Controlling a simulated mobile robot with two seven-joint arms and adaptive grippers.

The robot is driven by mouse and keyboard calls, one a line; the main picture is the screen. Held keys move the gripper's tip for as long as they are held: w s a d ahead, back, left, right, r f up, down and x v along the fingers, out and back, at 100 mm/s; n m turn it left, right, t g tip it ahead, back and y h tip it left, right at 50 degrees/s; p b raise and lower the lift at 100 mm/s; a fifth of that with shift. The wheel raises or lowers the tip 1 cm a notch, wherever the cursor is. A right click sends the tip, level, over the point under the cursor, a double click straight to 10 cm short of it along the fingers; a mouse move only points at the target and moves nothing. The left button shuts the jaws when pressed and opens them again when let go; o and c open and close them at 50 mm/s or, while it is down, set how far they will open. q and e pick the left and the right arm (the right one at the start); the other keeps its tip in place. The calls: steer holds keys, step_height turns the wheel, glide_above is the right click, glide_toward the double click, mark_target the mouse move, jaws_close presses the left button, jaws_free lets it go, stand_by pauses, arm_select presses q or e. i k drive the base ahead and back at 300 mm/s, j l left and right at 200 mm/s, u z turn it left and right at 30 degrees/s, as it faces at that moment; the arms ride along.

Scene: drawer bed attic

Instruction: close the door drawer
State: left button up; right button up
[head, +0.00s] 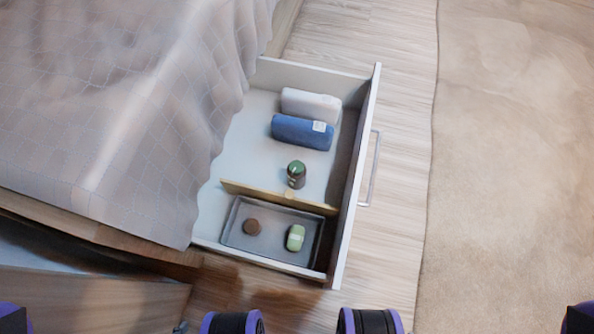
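The white drawer (362,165) stands pulled out from under the bed, to the right of the bed's side. Its front panel faces right and carries a long metal bar handle (371,170). Inside lie a rolled white towel (311,104) and a rolled blue towel (302,132). A dark jar with a green lid (296,174) stands below them. A wooden divider (278,197) separates these from a grey tray (236,218) holding a brown round item (252,227) and a green item (295,238). Neither gripper shows; only black and purple parts of my arms appear along the bottom edge.
A bed with a grey quilted cover (120,90) fills the left side, its cover hanging over the drawer's inner end. A wooden panel (90,300) is at bottom left. Bare wooden floor (400,130) and a beige rug (510,160) lie clear to the right.

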mark_target(251, 155)
steer(key=k+l, duration=0.8)
